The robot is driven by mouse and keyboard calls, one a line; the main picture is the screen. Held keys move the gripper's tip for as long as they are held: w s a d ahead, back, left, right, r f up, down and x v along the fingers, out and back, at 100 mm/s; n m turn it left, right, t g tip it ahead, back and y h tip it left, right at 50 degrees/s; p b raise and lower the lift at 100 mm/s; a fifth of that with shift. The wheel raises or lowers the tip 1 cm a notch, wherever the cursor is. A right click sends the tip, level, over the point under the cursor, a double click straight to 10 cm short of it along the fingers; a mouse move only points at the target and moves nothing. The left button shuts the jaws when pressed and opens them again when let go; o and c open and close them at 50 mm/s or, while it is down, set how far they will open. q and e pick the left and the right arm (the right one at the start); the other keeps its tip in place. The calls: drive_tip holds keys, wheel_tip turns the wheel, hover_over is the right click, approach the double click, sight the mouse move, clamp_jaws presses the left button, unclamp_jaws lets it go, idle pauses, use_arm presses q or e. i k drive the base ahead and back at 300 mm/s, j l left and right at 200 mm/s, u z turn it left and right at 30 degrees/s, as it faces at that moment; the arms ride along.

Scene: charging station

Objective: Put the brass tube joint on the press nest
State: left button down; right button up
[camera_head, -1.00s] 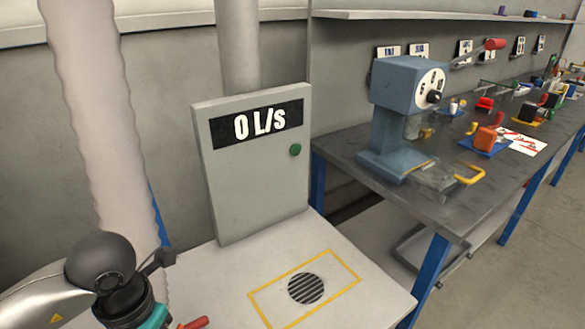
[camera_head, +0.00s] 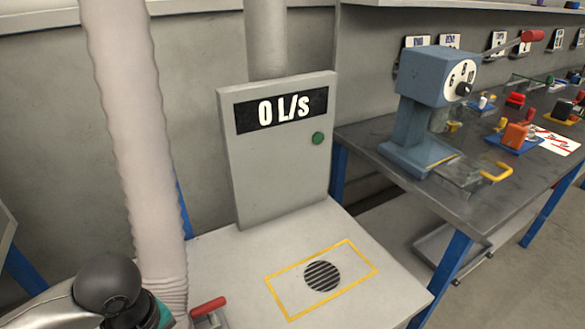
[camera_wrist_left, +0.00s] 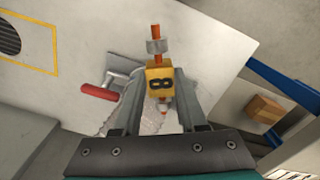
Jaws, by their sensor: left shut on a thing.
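My left gripper (camera_wrist_left: 159,85) is shut on the brass tube joint (camera_wrist_left: 160,72) in the left wrist view. The joint is a yellow block with a dark "8" mark, a copper-coloured tube and a grey collar. In the head view only my left wrist shows, at the bottom left; its fingertips are out of frame. A blue press (camera_head: 430,95) with a white dial and a red-ended lever stands on the bench at the right. A plate with a yellow handle (camera_head: 496,172) is at its foot; I cannot clearly make out the nest. My right gripper is not in view.
A grey panel (camera_head: 280,170) reading "0 L/s" stands behind a pale tabletop with a round grille (camera_head: 323,276). A ribbed hose (camera_head: 130,140) hangs at the left. A red-handled item (camera_head: 208,308) is near my left wrist. Fixtures crowd the bench (camera_head: 440,210) beyond the press.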

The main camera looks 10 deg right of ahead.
sight(463, 167)
drive_tip(key=l+u, duration=0.15)
drive_tip(key=u, duration=0.25)
drive_tip(key=l+u, duration=0.15)
drive_tip(key=l, duration=0.3)
drive_tip(key=k+l+u, duration=0.15)
drive_tip(key=l, duration=0.3)
drive_tip(key=l+u, duration=0.2)
drive_tip(key=l, duration=0.25)
drive_tip(key=k+l+u, duration=0.15)
drive_tip(key=l, duration=0.25)
drive_tip(key=k+l, duration=0.15)
drive_tip(key=l, duration=0.25)
drive_tip(key=k+l, duration=0.1)
drive_tip(key=l, duration=0.3)
drive_tip(key=k+l, duration=0.15)
drive_tip(key=l, duration=0.3)
drive_tip(key=k+l, duration=0.15)
drive_tip(key=l, duration=0.25)
drive_tip(key=k+l+u, duration=0.1)
drive_tip(key=l, duration=0.3)
drive_tip(key=k+l, duration=0.2)
drive_tip(key=l, duration=0.2)
drive_tip(key=k+l, duration=0.15)
drive_tip(key=l, duration=0.25)
drive_tip(key=k+l, duration=0.15)
drive_tip(key=l, duration=0.25)
